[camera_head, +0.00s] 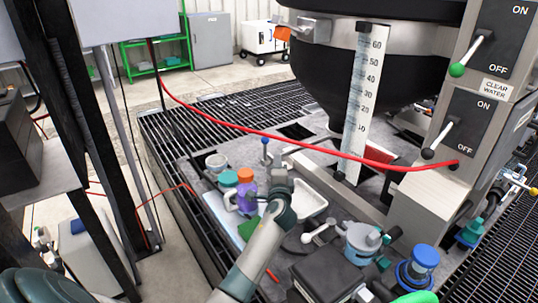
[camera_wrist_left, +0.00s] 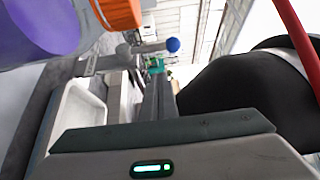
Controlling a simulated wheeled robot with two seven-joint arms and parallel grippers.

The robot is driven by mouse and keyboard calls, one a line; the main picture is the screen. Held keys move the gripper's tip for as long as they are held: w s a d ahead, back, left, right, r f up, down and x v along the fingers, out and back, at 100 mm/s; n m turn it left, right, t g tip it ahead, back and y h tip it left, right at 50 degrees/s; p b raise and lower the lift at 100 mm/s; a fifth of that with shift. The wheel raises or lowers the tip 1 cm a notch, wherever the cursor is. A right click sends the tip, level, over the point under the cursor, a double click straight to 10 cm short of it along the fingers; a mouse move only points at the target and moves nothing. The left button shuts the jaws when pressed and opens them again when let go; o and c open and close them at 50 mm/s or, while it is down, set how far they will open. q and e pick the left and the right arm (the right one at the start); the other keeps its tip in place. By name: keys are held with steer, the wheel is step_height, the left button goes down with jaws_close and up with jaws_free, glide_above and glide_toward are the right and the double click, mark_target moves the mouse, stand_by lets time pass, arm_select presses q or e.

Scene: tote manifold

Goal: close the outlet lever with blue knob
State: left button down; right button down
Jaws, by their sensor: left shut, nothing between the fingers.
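The outlet lever's blue knob (camera_head: 265,141) stands up on its stem at the far part of the grey work surface, under the dark tank. In the left wrist view the blue knob (camera_wrist_left: 173,44) tips a grey metal lever (camera_wrist_left: 147,48), with the valve body to its left. My left gripper (camera_head: 278,177) is shut and empty, near the white tray and short of the knob, apart from it. Its fingers (camera_wrist_left: 158,97) point toward the knob in the wrist view. My right gripper is not in view.
A purple bottle with an orange cap (camera_head: 246,190) stands just left of my gripper. A white tray (camera_head: 312,200) lies to its right. A red hose (camera_head: 235,126) crosses above the work area. The dark tank (camera_head: 345,65) and its white scale (camera_head: 361,100) rise behind.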

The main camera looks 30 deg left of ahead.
mark_target(265, 151)
arm_select(q)
steer(key=shift+w+a+p, duration=0.15)
steer(key=shift+w+a, duration=0.25)
steer(key=shift+a, duration=0.45)
steer(key=shift+w+a+p, duration=0.1)
steer(key=shift+w+a, duration=0.3)
steer(key=shift+a, duration=0.4)
steer(key=shift+w+a+p, duration=0.15)
steer(key=shift+w+a, duration=0.25)
steer(key=shift+a, duration=0.45)
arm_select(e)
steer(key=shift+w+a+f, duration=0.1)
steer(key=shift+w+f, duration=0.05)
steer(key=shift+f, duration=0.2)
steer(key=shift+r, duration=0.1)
